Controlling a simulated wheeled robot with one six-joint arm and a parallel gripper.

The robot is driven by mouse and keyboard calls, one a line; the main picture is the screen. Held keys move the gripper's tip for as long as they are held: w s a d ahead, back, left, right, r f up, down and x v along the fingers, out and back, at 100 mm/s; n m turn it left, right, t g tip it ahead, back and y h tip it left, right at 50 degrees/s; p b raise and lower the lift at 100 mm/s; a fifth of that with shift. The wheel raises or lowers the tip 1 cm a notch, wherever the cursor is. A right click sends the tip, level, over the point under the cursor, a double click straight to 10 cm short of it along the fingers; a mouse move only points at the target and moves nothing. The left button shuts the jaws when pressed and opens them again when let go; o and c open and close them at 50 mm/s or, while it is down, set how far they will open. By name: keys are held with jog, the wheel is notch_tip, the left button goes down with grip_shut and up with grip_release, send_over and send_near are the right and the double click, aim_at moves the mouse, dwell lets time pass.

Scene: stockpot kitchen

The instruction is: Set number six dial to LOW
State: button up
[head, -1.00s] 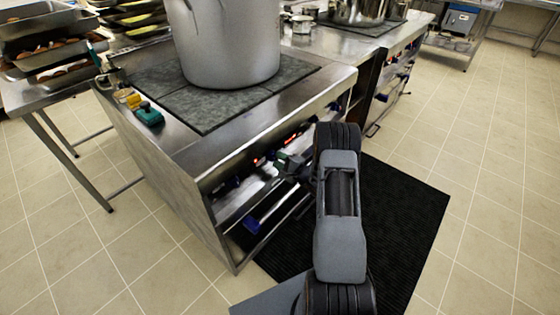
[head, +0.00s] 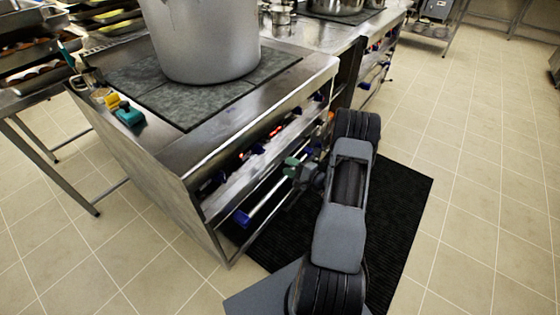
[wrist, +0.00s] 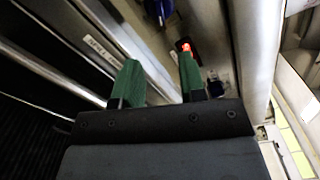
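The stove front (head: 265,165) carries a row of dark blue knobs and small red lights, partly shadowed in the head view. I cannot read the dial numbers or tell which dial is number six. My gripper (head: 298,167) is low at the stove front, its green fingers partly hidden by my arm. In the wrist view my gripper (wrist: 160,80) is open, with an empty gap between its two green fingers. A lit red light (wrist: 186,47) shows just beyond the right fingertip. Any dial setting is unreadable.
A large stockpot (head: 203,40) stands on the stove top. A door handle bar (head: 265,200) crosses the front below the knobs. A black mat (head: 395,200) lies on the floor. Tiled floor to the right is clear. A table with trays (head: 30,85) stands left.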

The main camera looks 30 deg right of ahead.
jog(key=shift+v, duration=1.05)
jog(key=s+d+f+n+g+h, duration=0.2)
jog(key=d+f+n+g+h, duration=0.35)
jog(key=f, duration=0.35)
notch_tip(320, 180, up, 3)
jog(key=s+d+n+g+h+p, duration=0.1)
jog(key=s+n+g+h+p, duration=0.1)
jog(key=s+g+h, duration=0.15)
jog(key=s+a+r+n+g+p, duration=0.1)
jog(key=s+a+r+n+p, duration=0.2)
jog(key=a+r, duration=0.5)
jog(key=s+a+r+n+g+y+p, duration=0.1)
jog(key=s+a+r+n+p, duration=0.2)
jog(key=a+r, duration=0.6)
jog(key=s+a+r+n+g+p, duration=0.1)
jog(key=s+a+r+n+p, duration=0.3)
jog(key=r, duration=1.9)
jog(key=s+a, duration=0.1)
jog(key=a, duration=0.3)
jog(key=shift+a+g+p, duration=0.3)
jog(key=shift+a+g, duration=0.1)
